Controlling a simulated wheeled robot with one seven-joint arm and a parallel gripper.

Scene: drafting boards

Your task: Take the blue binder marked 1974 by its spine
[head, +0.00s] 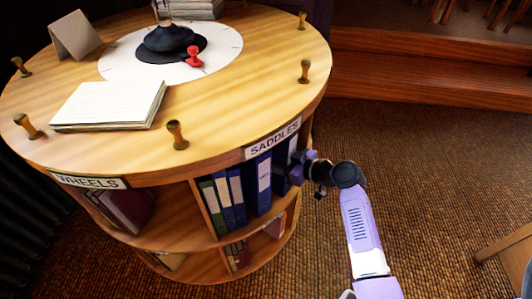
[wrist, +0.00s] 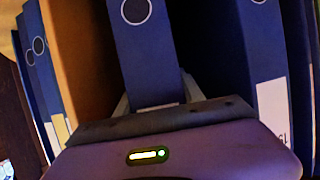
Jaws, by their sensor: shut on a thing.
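In the wrist view a blue binder (wrist: 146,55) stands upright between my gripper's (wrist: 155,100) two fingers, which are shut on the sides of its spine. A dark round finger hole shows high on the spine. Only the top edge of its white label shows above my gripper's body, so its marking is hidden. In the head view my gripper (head: 288,180) is at the front of the shelf under the SADDLES sign (head: 273,139), largely covering the binder it holds. I cannot read 1974 on any spine.
Another blue binder (wrist: 255,60) stands at right in the wrist view, its label partly cut off. A labelled blue binder (head: 263,185) and several narrower ones stand left of my gripper. The round wooden cabinet top (head: 230,95) overhangs the shelf.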

